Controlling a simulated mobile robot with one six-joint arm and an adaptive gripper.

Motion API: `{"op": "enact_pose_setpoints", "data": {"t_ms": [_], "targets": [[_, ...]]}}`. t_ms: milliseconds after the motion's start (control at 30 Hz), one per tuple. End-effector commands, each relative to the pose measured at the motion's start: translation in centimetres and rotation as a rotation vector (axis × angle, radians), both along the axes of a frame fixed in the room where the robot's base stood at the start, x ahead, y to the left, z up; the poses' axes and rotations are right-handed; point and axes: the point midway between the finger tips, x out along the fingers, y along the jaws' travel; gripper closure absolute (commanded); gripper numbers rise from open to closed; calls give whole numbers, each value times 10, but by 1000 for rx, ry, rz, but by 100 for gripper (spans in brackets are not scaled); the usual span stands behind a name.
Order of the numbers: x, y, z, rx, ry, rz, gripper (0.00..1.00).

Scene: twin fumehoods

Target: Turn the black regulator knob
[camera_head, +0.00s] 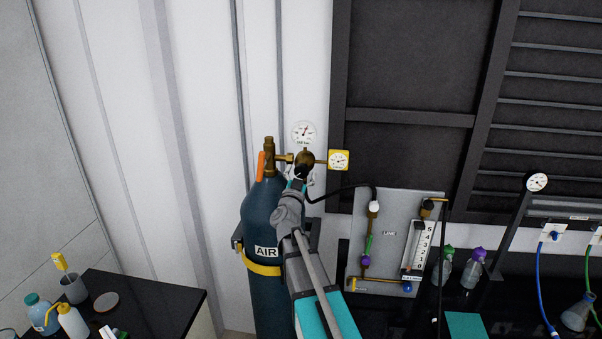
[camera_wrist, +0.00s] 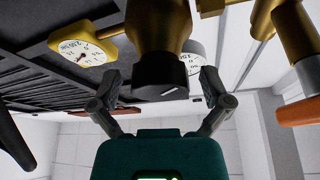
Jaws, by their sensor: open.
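The black regulator knob (camera_wrist: 158,76) is in the upper middle of the wrist view, below the brass regulator body (camera_wrist: 160,25), with a short white mark on its face. My gripper (camera_wrist: 162,84) is open, with one finger on each side of the knob. Gaps show between both fingers and the knob. In the head view the brass regulator (camera_head: 305,158) sits beside the top of the blue AIR cylinder (camera_head: 262,215). My gripper (camera_head: 301,178) is just below it there and largely hides the knob.
The cylinder valve has an orange handle (camera_head: 261,165). A black hose (camera_head: 345,188) runs right to a grey flowmeter panel (camera_head: 385,215). A black bench with bottles stands at lower left.

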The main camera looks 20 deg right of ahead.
Motion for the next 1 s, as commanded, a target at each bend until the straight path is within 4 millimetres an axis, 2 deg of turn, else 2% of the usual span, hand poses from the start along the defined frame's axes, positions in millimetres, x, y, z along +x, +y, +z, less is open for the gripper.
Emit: {"op": "enact_pose_setpoints", "data": {"t_ms": [467,933,1000], "targets": [[-1,0,0,-32,21,0,1],[-2,-1,0,-271,184,-1,1],[-10,5,-6,-268,181,0,1]]}}
